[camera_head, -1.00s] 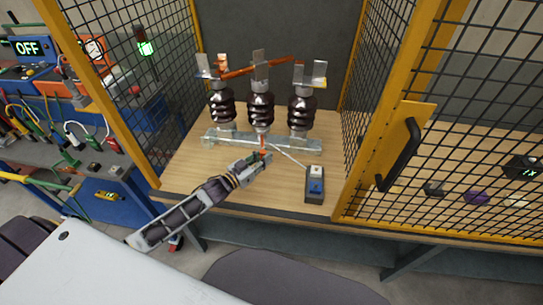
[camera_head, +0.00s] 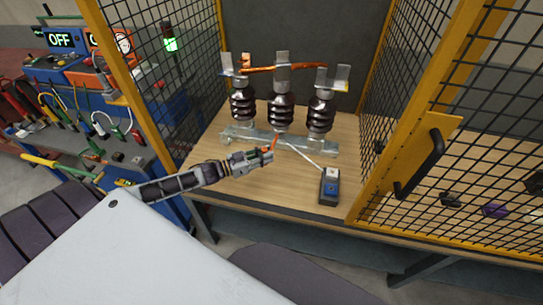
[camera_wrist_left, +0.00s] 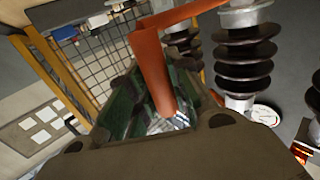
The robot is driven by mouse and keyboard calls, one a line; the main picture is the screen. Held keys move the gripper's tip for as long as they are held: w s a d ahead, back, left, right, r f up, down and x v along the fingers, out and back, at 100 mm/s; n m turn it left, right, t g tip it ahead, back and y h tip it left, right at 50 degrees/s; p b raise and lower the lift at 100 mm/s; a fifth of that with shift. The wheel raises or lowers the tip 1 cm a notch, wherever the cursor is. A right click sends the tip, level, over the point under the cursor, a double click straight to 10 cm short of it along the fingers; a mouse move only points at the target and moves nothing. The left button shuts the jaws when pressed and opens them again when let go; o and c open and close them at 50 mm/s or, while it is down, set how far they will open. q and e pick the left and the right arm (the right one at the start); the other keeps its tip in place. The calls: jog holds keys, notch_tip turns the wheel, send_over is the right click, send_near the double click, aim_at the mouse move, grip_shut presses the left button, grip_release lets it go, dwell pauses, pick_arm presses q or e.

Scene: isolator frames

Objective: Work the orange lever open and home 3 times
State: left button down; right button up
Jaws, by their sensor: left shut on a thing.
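The orange lever (camera_head: 274,144) sticks up at the front of the switch, below the middle insulator (camera_head: 281,112). My left gripper (camera_head: 268,156) is shut on its end. In the left wrist view the lever (camera_wrist_left: 151,68) runs down between the green-patterned fingers (camera_wrist_left: 165,117). An orange bar (camera_head: 285,68) lies across the tops of the insulators, between metal contacts. The dark ribbed insulators stand on a pale metal base (camera_head: 240,135). My right gripper is not in view.
A small box with a blue face (camera_head: 329,188) stands on the wooden bench (camera_head: 235,185), with a pale line running toward the switch. Yellow-framed mesh panels (camera_head: 433,100) flank the bench. A panel reading OFF (camera_head: 60,40) is at the left.

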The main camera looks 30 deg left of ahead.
pick_arm(q)
jog(key=a, duration=1)
jog(key=shift+w, duration=0.15)
jog(key=c, duration=1.3)
grip_release()
jog(key=shift+a, duration=0.15)
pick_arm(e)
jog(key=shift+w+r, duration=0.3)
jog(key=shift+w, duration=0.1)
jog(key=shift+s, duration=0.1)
pick_arm(q)
jog(key=v, duration=1.2)
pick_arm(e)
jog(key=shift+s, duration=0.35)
